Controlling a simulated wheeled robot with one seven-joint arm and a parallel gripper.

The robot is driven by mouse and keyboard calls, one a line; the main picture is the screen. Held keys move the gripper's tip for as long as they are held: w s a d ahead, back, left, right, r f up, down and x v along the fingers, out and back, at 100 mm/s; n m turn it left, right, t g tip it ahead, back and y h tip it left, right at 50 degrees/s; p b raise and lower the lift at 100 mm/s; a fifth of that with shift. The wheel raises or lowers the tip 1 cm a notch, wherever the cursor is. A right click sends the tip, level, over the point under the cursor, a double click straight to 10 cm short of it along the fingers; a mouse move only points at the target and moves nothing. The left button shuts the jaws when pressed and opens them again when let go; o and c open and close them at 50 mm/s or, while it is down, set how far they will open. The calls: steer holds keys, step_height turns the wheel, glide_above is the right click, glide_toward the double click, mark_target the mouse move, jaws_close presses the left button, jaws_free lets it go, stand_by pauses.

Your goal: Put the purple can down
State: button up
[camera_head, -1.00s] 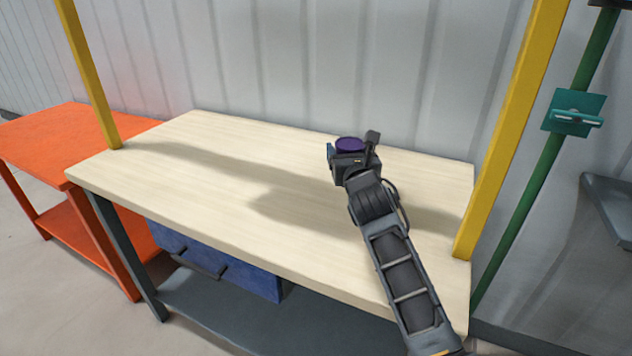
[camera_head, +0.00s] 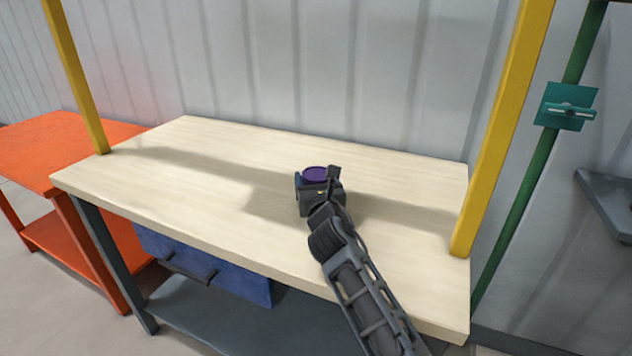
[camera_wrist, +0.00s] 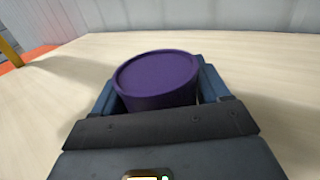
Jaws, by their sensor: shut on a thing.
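The purple can (camera_head: 315,174) is held in my gripper (camera_head: 318,184) over the middle of the wooden workbench (camera_head: 220,165). In the wrist view the can (camera_wrist: 156,78) stands about upright between the two blue-grey fingers of my gripper (camera_wrist: 160,95), which are shut on its sides. The can's top shows, but its base is hidden by the gripper. I cannot tell whether the can touches the bench top or is a little above it.
The bench top around the can is clear. Yellow posts rise at its left (camera_head: 75,75) and right (camera_head: 503,130) ends. A blue drawer (camera_head: 205,267) hangs beneath the front edge. An orange table (camera_head: 60,155) stands left, and a green pole (camera_head: 535,170) stands right.

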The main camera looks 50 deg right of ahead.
steer(key=shift+f, duration=0.15)
steer(key=o, duration=1.4)
steer(key=shift+o, duration=0.2)
steer(key=shift+s+r, duration=0.1)
steer(key=shift+r, duration=0.1)
steer(key=v, duration=1)
steer(key=shift+a+f+b, duration=0.1)
steer(key=shift+a+b, duration=0.1)
steer(key=shift+b, duration=0.2)
steer(key=shift+v, duration=0.8)
steer(key=shift+s, duration=0.1)
